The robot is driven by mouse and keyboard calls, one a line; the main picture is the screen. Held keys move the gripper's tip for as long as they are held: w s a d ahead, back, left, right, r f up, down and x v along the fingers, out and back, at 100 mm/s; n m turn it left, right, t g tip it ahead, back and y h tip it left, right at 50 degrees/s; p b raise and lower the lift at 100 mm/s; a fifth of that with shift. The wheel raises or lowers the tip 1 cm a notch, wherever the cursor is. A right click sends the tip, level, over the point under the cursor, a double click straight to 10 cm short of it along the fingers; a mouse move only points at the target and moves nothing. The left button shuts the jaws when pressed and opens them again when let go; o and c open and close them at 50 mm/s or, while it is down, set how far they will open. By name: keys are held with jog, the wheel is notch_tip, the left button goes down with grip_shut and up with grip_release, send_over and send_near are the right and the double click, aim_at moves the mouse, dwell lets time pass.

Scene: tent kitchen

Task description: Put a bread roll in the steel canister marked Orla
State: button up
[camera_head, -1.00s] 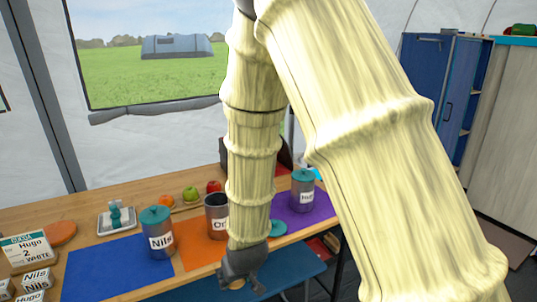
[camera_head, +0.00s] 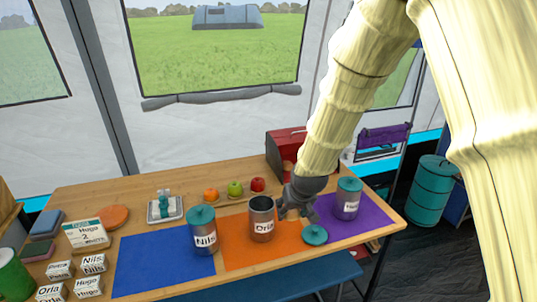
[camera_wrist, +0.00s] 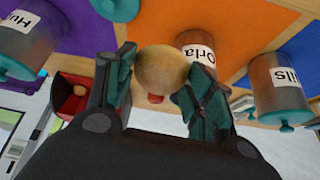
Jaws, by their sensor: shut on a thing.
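My gripper (camera_wrist: 160,82) is shut on a round tan bread roll (camera_wrist: 161,70), held between its two fingers in the wrist view. In the head view my gripper (camera_head: 291,211) is just right of the open steel canister marked Orla (camera_head: 262,222), near its rim height. The Orla canister stands upright on an orange mat (camera_head: 236,256) with its lid off. A teal lid (camera_head: 315,235) lies on the mat's right edge. In the wrist view the Orla canister (camera_wrist: 196,40) is behind and right of the roll.
The lidded Nils canister (camera_head: 202,232) stands left on a blue mat (camera_head: 150,265). The lidded Hugo canister (camera_head: 347,200) stands right on a purple mat (camera_head: 372,219). Several fruits, including a green apple (camera_head: 235,188), and a red bread box (camera_head: 284,150) are behind.

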jog(key=w+a+r+n+p, duration=0.1)
jog(key=w+a+r+p, duration=0.5)
jog(key=r, duration=0.4)
jog(key=shift+y, duration=0.3)
jog(key=shift+a+f+b, duration=0.2)
jog(key=shift+f+b, duration=0.75)
jog(key=shift+b, duration=0.05)
jog(key=shift+a+f+b, duration=0.25)
jog(key=shift+f+b, duration=0.65)
jog(key=shift+b, duration=0.15)
jog(key=shift+a+f+b, duration=0.2)
jog(key=shift+f+b, duration=0.75)
jog(key=shift+b, duration=0.05)
jog(key=o, duration=0.8)
jog(key=shift+r, duration=0.15)
jog(key=v, duration=1.1)
jog(key=shift+s+d+r, duration=0.15)
jog(key=shift+r, duration=0.2)
